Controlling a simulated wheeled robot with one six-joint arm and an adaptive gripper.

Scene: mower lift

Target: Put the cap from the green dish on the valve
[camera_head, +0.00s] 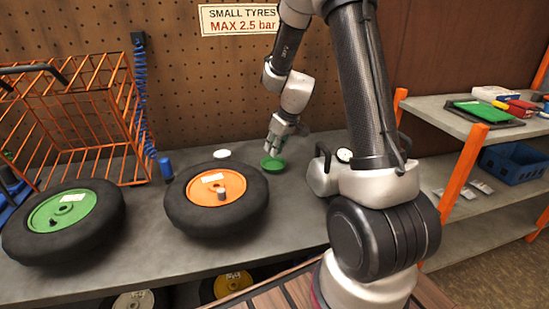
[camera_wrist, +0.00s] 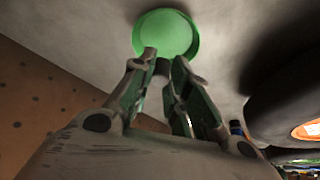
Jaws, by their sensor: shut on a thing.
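The green dish (camera_head: 273,164) lies on the bench to the right of the orange-hubbed wheel (camera_head: 240,184); it also shows at the top of the wrist view (camera_wrist: 165,33). My gripper (camera_head: 270,150) is over the dish, pointing down. In the wrist view my gripper (camera_wrist: 162,62) is shut on a small dark cap (camera_wrist: 162,67), mostly hidden between the fingertips. Whether the cap still touches the dish is hard to tell. A short grey post (camera_head: 221,195) stands on the orange hub; whether it is the valve is unclear. The green-hubbed wheel (camera_head: 66,222) lies at left.
A white dish (camera_head: 222,154) sits behind the orange-hubbed wheel. An orange wire basket (camera_head: 75,130) and a blue coiled hose (camera_head: 142,90) stand back left. A dial gauge device (camera_head: 344,156) is beside my arm. Shelves (camera_head: 450,110) are at right.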

